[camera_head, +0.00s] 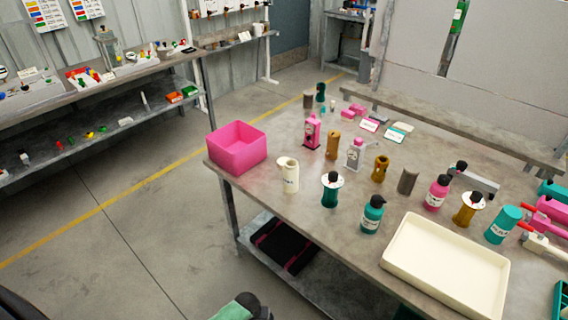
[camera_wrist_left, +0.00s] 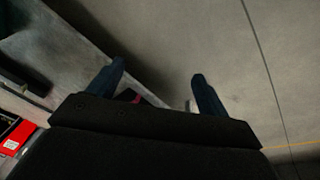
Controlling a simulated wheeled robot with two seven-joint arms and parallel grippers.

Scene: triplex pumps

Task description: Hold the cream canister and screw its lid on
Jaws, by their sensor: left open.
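A cream canister (camera_head: 291,178) stands upright near the table's front left edge, beside the pink bin. Its top looks round with a small part jutting to the left; I cannot tell whether that is a lid. No separate cream lid can be made out for certain. My left gripper (camera_wrist_left: 158,76) shows in the left wrist view with its two dark fingers apart and nothing between them, over the floor and away from the canister. My right gripper is not in view.
The grey table (camera_head: 310,205) holds a pink bin (camera_head: 238,148), a teal bottle (camera_head: 372,216), a dark-topped teal container (camera_head: 331,192), a brown cylinder (camera_head: 333,146) and a large cream tray (camera_head: 446,270). Several more bottles stand behind. A lower shelf holds a dark item (camera_head: 284,246).

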